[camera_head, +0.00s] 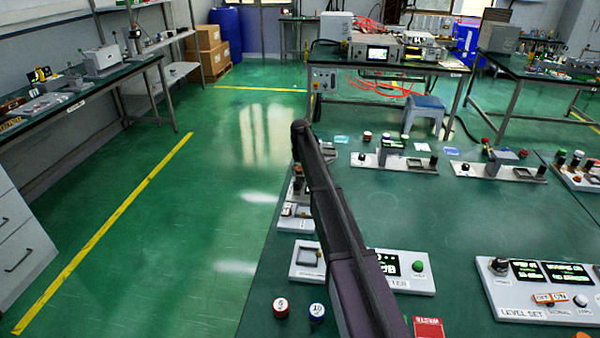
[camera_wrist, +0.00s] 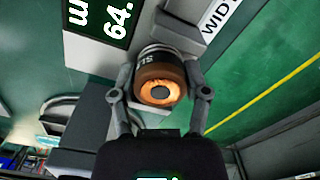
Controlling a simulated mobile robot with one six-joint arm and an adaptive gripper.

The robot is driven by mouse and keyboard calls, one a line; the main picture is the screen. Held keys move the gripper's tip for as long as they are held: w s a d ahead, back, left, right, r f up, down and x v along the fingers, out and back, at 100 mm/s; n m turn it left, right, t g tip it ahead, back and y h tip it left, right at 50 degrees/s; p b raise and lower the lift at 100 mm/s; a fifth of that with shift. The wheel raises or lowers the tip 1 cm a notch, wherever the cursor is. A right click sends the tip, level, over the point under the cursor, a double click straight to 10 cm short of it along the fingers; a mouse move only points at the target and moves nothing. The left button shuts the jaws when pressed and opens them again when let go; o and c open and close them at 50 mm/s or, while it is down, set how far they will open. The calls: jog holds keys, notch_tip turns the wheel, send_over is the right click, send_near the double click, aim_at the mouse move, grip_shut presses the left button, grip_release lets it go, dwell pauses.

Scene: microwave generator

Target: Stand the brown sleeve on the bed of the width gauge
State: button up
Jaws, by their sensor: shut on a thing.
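The brown sleeve (camera_wrist: 162,73) is in the wrist view, a round piece with a dark lettered band and an orange inside around a dark centre. My gripper (camera_wrist: 160,94) is shut on it, one finger at each side. A pale grey block of the gauge (camera_wrist: 182,32) shows just past the sleeve. I cannot tell whether the sleeve touches the bed. In the head view my dark arm hides the gripper and sleeve.
The green bench carries a meter panel (camera_head: 408,285), a level-set panel (camera_head: 535,310), a red-topped piece (camera_head: 281,308) and a blue-ringed piece (camera_head: 317,313). Other fixtures (camera_head: 393,160) stand farther back. The bench middle right of my arm is mostly clear. Open floor lies left.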

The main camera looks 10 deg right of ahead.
aim_at(300, 168)
jog(key=shift+f, duration=0.2)
jog(key=o, duration=1.3)
jog(key=shift+r, duration=0.3)
notch_tip(300, 168, up, 12)
jog(key=p, duration=1.2)
jog(key=shift+f, duration=0.1)
jog(key=shift+m, duration=0.9)
jog(key=s, duration=4.5)
jog(key=shift+s+a, duration=0.1)
jog(key=shift+s, duration=0.2)
